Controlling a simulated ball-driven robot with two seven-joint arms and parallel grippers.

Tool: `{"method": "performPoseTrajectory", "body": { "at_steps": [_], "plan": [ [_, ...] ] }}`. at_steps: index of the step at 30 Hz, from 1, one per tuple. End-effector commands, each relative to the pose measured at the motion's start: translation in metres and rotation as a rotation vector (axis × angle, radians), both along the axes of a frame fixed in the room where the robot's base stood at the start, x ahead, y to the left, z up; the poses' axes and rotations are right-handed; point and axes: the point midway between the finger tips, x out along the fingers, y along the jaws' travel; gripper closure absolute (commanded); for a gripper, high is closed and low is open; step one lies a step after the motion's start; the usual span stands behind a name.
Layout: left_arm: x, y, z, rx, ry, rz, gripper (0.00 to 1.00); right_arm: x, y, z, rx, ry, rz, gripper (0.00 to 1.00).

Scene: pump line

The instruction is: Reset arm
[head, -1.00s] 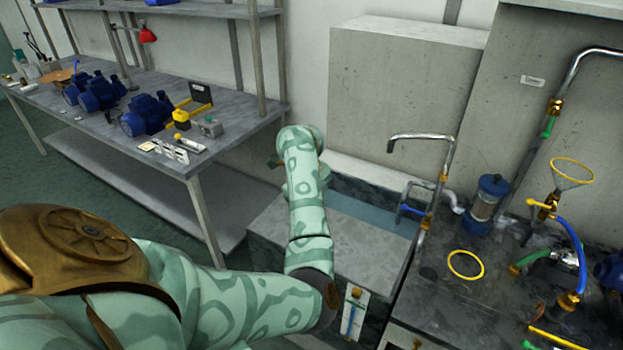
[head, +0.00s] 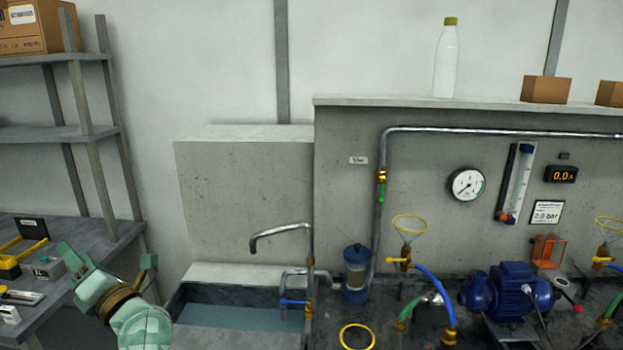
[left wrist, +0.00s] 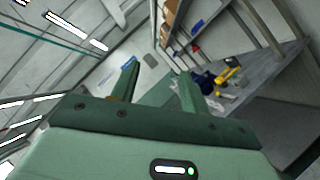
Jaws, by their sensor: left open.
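My left gripper (head: 108,260), pale green, is at the lower left of the head view, beside the workbench end and left of the sink. In the left wrist view its two green fingers (left wrist: 157,82) stand apart with nothing between them. The gripper is open and empty. Behind the fingers in that view are the shelving and the workbench with small items, at a distance. My right gripper is in neither view.
A water-filled sink (head: 240,316) with a curved tap (head: 280,231) lies right of my gripper. The workbench (head: 62,310) is at left. A blue pump (head: 510,290), hoses and a yellow ring (head: 357,337) crowd the right counter.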

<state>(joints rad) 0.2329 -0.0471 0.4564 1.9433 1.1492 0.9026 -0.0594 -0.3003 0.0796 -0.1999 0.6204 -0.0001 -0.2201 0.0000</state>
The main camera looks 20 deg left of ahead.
Motion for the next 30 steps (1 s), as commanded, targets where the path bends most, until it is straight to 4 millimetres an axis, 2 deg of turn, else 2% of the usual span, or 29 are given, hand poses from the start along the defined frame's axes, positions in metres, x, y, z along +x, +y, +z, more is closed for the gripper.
{"method": "performPoseTrajectory", "body": {
  "at_steps": [1, 2, 3, 5, 6, 8, 9, 10, 12, 15, 18, 22, 23, 27, 28, 30],
  "plan": [
    [0.015, -0.031, 0.018, 0.202, 0.167, -0.08, 0.55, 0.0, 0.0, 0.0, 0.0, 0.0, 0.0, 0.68],
    [0.026, -0.054, 0.025, 0.327, 0.275, -0.129, 0.55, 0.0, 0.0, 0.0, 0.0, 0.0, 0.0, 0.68],
    [0.04, -0.086, 0.027, 0.488, 0.421, -0.193, 0.55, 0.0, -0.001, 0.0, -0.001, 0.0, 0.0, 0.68],
    [0.058, -0.136, 0.016, 0.721, 0.642, -0.286, 0.55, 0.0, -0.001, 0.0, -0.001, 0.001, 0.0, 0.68],
    [0.066, -0.169, 0.0, 0.87, 0.795, -0.345, 0.55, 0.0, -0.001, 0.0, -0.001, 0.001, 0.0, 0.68],
    [0.071, -0.212, -0.034, 1.081, 1.022, -0.426, 0.55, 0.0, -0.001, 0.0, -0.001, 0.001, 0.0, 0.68],
    [0.068, -0.236, -0.062, 1.213, 1.176, -0.474, 0.55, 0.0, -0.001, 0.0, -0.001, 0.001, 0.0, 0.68],
    [0.063, -0.25, -0.083, 1.305, 1.289, -0.509, 0.55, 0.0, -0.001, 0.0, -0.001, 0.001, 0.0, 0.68],
    [0.045, -0.272, -0.129, 1.489, 1.533, -0.568, 0.55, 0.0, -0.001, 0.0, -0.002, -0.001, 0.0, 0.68],
    [0.012, -0.282, -0.179, 1.682, 1.827, -0.622, 0.55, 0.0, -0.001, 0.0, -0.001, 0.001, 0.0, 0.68],
    [-0.023, -0.279, -0.212, 1.817, 2.071, -0.651, 0.55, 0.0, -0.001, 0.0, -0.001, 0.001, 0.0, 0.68],
    [-0.068, -0.267, -0.238, 1.943, 2.354, -0.664, 0.55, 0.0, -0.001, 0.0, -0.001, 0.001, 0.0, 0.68],
    [-0.078, -0.263, -0.241, -1.911, -2.351, 0.645, 0.55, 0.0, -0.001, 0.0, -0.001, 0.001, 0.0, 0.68],
    [-0.126, -0.243, -0.249, -1.676, -2.215, 0.533, 0.55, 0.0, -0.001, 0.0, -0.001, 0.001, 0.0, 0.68],
    [-0.13, -0.241, -0.255, -1.648, -2.195, 0.529, 0.55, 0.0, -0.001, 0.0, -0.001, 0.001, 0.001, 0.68],
    [-0.124, -0.248, -0.286, -1.662, -2.177, 0.587, 0.55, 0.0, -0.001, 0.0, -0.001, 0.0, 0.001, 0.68]
  ]
}}
